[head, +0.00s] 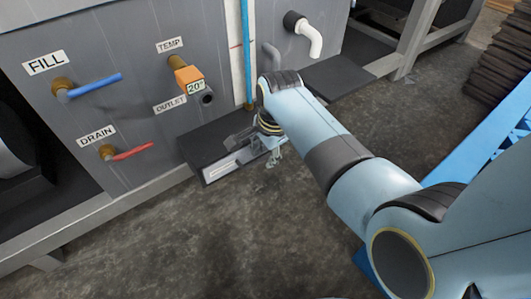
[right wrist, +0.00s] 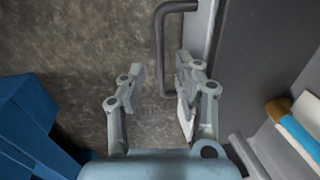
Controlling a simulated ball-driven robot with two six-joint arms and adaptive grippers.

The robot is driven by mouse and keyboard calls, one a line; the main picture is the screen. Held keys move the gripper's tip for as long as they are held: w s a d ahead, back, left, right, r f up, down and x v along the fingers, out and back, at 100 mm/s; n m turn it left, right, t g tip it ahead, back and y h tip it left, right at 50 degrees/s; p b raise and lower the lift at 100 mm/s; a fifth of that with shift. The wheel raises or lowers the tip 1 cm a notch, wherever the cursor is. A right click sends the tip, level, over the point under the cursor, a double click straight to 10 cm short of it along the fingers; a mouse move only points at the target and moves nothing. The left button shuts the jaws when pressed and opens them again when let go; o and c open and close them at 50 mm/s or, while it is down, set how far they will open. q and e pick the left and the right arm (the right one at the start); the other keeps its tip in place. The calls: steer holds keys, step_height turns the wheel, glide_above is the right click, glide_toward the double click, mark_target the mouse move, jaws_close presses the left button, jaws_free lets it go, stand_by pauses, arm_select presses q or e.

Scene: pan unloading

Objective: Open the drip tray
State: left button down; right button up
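The drip tray (head: 203,143) is a dark, low box under the outlet at the foot of the grey panel, with a pale strip on its front. It looks closed. In the right wrist view the tray's light front edge (right wrist: 200,32) carries a dark U-shaped handle (right wrist: 159,40). My right gripper (head: 272,149) is at the tray's right end in the head view. In the right wrist view its two fingers (right wrist: 161,74) are apart, with the near end of the handle between them. I cannot tell whether they touch it. My left gripper is not in view.
A white bent pipe (head: 309,39) sticks out at upper right. The concrete floor (head: 190,245) before the tray is clear. Blue framework stands at right.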

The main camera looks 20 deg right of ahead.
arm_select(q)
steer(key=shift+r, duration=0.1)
arm_select(e)
jaws_close()
stand_by(0.6)
